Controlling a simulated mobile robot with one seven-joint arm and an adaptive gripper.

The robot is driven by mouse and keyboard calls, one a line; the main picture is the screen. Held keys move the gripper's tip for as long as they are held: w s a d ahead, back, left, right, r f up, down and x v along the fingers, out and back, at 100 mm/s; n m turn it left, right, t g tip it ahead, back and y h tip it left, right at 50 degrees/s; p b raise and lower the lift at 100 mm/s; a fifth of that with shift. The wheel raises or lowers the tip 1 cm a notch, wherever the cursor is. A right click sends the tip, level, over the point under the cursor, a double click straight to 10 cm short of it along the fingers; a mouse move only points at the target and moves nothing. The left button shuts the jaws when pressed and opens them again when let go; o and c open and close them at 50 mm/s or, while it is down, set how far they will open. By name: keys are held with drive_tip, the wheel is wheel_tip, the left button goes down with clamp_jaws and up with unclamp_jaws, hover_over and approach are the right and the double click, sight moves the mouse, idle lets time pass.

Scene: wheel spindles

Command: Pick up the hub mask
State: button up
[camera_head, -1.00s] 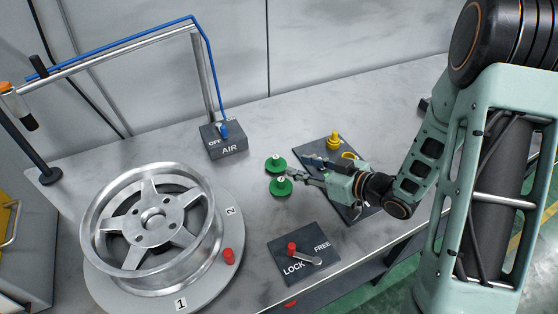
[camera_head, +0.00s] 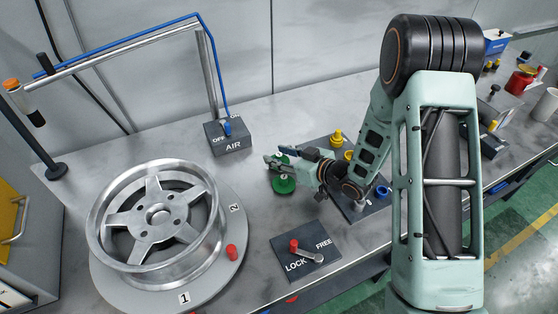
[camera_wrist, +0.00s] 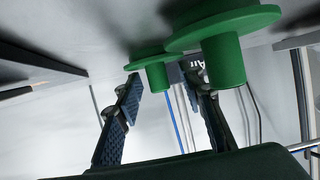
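Two green discs with upright stems stand close together on the bench; they look like the hub masks. The nearer green disc (camera_head: 284,186) is in plain view, and the farther one is largely hidden behind my gripper (camera_head: 275,162). My gripper is low over the farther disc, its fingers pointing left. In the wrist view, which is upside down, the fingers are apart. The farther disc's stem (camera_wrist: 157,77) shows between the fingertips, but I cannot tell whether they touch it. The nearer disc's stem (camera_wrist: 225,62) is beside the right finger.
A wheel (camera_head: 157,215) sits on a round turntable at left. The AIR box (camera_head: 228,138) stands behind the discs and the LOCK/FREE plate (camera_head: 307,252) in front. A dark board with a yellow plug (camera_head: 337,138) and a blue plug (camera_head: 382,193) lies right, beneath my arm.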

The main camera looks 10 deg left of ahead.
sight(280, 155)
clamp_jaws()
drive_tip(key=shift+r, duration=0.1)
drive_tip(key=shift+r+p, duration=0.3)
drive_tip(key=shift+r, duration=0.05)
wheel_tip(280, 155, up, 3)
drive_tip(key=shift+s+d+r+p, duration=0.1)
drive_tip(key=shift+r+p, duration=0.05)
drive_tip(key=shift+p, duration=1)
drive_tip(key=s+d+r+p, duration=0.5)
drive_tip(key=s+r+p, duration=0.3)
drive_tip(key=s, duration=0.4)
drive_tip(key=shift+s+d+r+p, duration=0.2)
drive_tip(key=shift+d+r+p, duration=0.15)
drive_tip(key=shift+d+r, duration=0.05)
